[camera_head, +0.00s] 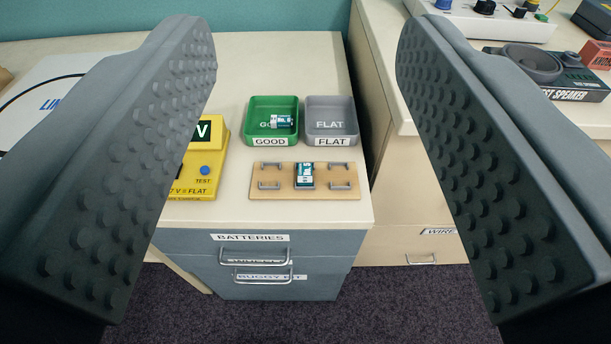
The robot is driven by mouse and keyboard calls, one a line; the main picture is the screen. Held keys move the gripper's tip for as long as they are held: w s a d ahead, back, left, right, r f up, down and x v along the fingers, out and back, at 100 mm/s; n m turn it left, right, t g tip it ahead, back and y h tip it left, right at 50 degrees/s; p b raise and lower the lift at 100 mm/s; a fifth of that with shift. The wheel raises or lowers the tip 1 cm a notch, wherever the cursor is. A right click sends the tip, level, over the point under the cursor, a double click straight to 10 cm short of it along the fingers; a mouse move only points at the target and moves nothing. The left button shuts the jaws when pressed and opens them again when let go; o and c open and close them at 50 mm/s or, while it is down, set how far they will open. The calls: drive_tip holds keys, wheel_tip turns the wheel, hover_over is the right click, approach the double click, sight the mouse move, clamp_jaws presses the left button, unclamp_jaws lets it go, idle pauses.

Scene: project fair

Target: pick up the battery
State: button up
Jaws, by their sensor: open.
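A battery (305,175) with a teal and white wrap sits in the middle of a wooden holder board (333,193) with several grey clips, near the front of the cabinet top. Another battery (282,122) lies in the green tray marked GOOD (272,101). The grey tray marked FLAT (330,104) beside it looks empty. My gripper (307,170) is open, its two studded fingers wide apart at the left and right of the view. Nothing is between the fingers up close; the board and trays show in the gap, farther away.
A yellow tester (206,165) stands left of the trays, partly hidden by the left finger. Drawers (290,275) with handles are below, one labelled BATTERIES. At right, a higher counter holds a speaker (540,65) and a control box (480,15).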

drive_tip(key=w+f+g, duration=0.6)
drive_tip(key=w+g, duration=0.1)
drive_tip(key=w, duration=0.6)
drive_tip(key=g, duration=1)
approach(305, 171)
wheel_tip(305, 171, down, 8)
drive_tip(key=shift+f, duration=0.25)
drive_tip(key=shift+c, duration=0.2)
drive_tip(key=c, duration=1)
